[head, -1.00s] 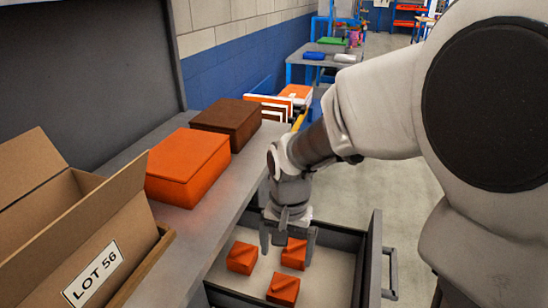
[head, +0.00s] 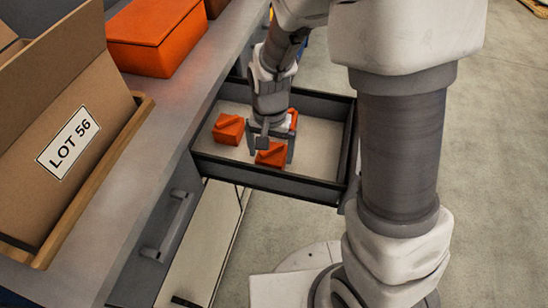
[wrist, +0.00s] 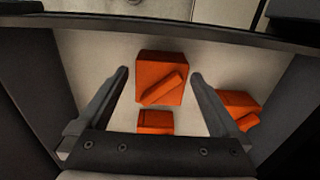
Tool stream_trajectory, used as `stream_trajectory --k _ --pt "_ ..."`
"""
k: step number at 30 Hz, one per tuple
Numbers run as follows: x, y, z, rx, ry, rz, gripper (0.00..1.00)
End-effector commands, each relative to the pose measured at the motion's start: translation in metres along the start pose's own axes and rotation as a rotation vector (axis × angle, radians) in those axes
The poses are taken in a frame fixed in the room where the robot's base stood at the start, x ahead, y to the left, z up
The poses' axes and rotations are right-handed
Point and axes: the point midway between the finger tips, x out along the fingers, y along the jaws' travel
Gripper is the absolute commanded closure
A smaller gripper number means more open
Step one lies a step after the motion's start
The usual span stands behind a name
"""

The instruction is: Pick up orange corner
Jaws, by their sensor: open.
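Several orange corners, blocks with a slanted ridge, lie on the pale floor of an open drawer (head: 222,168). In the head view one orange corner (head: 228,128) sits at the left, one (head: 271,154) is at my gripper (head: 270,148), and one (head: 293,119) is partly hidden behind my gripper. In the wrist view my gripper (wrist: 159,74) is open and points down, its fingers apart on both sides of an orange corner (wrist: 160,76). Another corner (wrist: 155,121) lies nearer the palm, partly hidden by it. A third (wrist: 240,108) is partly covered by the right finger.
The drawer's dark walls stand close around the corners. A grey worktop (head: 150,110) beside it holds an orange box (head: 158,38) and an open cardboard box (head: 70,120) labelled LOT 56.

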Motion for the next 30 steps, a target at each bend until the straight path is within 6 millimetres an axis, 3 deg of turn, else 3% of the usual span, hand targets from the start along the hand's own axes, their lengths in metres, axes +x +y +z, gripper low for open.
stream_trajectory --k 9,16,27,30 --pt "0.046 -0.002 0.001 0.001 -0.002 0.002 0.0" --pt "0.046 -0.002 0.0 0.0 -0.001 0.0 0.0" --pt "0.046 -0.002 0.0 0.0 -0.001 0.0 0.67" --pt "0.046 -0.002 0.0 0.0 0.0 0.0 0.69"
